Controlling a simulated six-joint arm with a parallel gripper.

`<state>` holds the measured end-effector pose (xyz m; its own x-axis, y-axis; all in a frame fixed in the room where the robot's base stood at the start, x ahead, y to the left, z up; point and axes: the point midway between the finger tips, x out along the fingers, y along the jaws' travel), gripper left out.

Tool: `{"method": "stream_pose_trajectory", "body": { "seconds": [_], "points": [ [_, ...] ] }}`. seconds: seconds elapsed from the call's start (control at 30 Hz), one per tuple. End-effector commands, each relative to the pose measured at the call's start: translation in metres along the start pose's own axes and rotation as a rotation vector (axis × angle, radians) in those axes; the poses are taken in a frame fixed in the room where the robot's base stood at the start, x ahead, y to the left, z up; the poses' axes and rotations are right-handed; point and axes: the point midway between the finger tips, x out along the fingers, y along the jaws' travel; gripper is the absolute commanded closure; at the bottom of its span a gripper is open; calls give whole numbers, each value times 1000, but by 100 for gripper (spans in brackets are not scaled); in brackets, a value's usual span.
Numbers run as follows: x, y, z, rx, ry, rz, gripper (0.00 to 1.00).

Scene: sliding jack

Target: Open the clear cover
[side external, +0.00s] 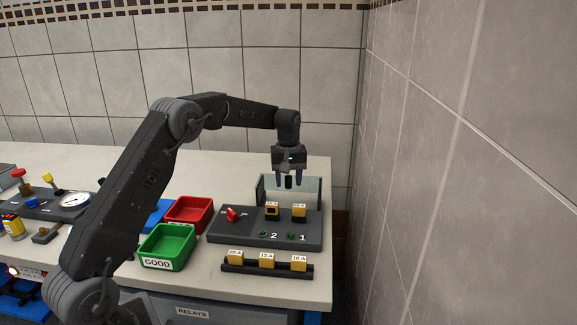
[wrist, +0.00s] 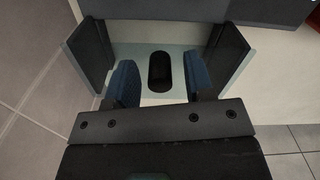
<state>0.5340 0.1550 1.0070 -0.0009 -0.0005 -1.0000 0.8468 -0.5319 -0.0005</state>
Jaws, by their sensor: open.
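The clear cover (side external: 309,190) is a see-through pane with side walls on the dark panel (side external: 225,238). In the side view it appears to stand raised behind two yellow relays, (side external: 272,211) and (side external: 299,212). Its black oval handle (side external: 289,182) sits between my gripper's fingers. My gripper (side external: 289,183) points down and is open. In the wrist view, the blue-grey fingers of my gripper (wrist: 161,80) stand on either side of the handle (wrist: 160,71), with gaps visible. The cover's pane (wrist: 138,55) shows around it.
A red switch (side external: 232,214) is on the panel's left. A rack (side external: 267,268) with three labelled relays lies in front. A green GOOD bin (side external: 167,247) and a red bin (side external: 189,213) stand left. The tiled wall (side external: 450,180) is close on the right.

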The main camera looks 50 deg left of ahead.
Motion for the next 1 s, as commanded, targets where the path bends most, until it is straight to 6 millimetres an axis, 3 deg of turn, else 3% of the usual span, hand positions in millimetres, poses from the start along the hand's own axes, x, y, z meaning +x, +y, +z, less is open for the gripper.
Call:
{"method": "stream_pose_trajectory", "body": {
  "seconds": [0.6,0.8,1.0],
  "points": [
    [-117,0,0,0,3,3,52],
    [-133,0,0,0,2,2,52],
    [-135,0,0,0,2,1,52]
  ]
}}
